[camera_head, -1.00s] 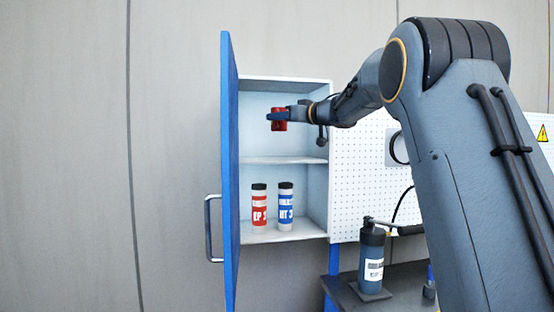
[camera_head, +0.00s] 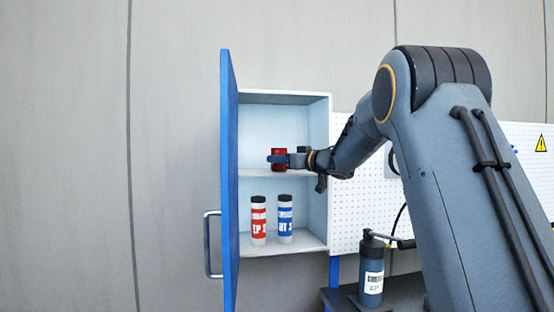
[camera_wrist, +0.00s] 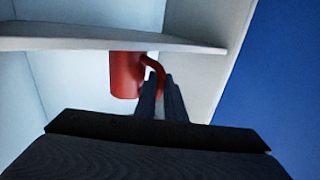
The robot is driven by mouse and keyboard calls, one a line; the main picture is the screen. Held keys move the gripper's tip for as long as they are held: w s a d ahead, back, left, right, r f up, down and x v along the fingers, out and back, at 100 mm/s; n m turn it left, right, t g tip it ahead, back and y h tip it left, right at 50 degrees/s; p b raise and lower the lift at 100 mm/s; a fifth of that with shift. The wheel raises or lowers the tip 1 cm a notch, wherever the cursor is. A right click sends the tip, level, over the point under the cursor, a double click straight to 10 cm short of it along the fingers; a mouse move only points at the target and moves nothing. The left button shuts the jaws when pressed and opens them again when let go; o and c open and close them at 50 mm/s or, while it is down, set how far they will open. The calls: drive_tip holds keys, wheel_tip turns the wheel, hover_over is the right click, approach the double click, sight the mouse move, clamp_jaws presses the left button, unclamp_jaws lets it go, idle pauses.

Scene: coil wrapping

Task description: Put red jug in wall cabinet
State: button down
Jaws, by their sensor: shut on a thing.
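The red jug (camera_head: 279,154) is inside the open wall cabinet (camera_head: 325,125), in the upper compartment, at the middle shelf (camera_head: 262,173). My gripper (camera_head: 283,160) reaches in from the right and is shut on the jug's handle. In the camera_wrist view the jug (camera_wrist: 125,76) and its curved handle show, with my gripper's fingers (camera_wrist: 161,84) at the handle. That view seems upside down, and the jug's base end meets the shelf edge (camera_wrist: 110,43). I cannot tell whether it rests fully on the shelf.
The blue cabinet door (camera_head: 229,190) stands open at the left. A red-labelled bottle (camera_head: 258,222) and a blue-labelled bottle (camera_head: 285,220) stand in the lower compartment. A dark canister (camera_head: 372,275) stands below right, in front of a white pegboard (camera_head: 350,205). The upper compartment's space around the jug looks clear.

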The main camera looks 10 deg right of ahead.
drive_tip(key=c, duration=1.8)
unclamp_jaws()
drive_tip(key=shift+f, duration=0.1)
drive_tip(key=shift+c, duration=0.2)
drive_tip(key=shift+s+d, duration=0.1)
drive_tip(key=shift+s, duration=0.05)
drive_tip(key=b+v, duration=0.3)
drive_tip(key=v, duration=0.8)
drive_tip(key=shift+s+d, duration=0.2)
drive_tip(key=shift+s, duration=0.05)
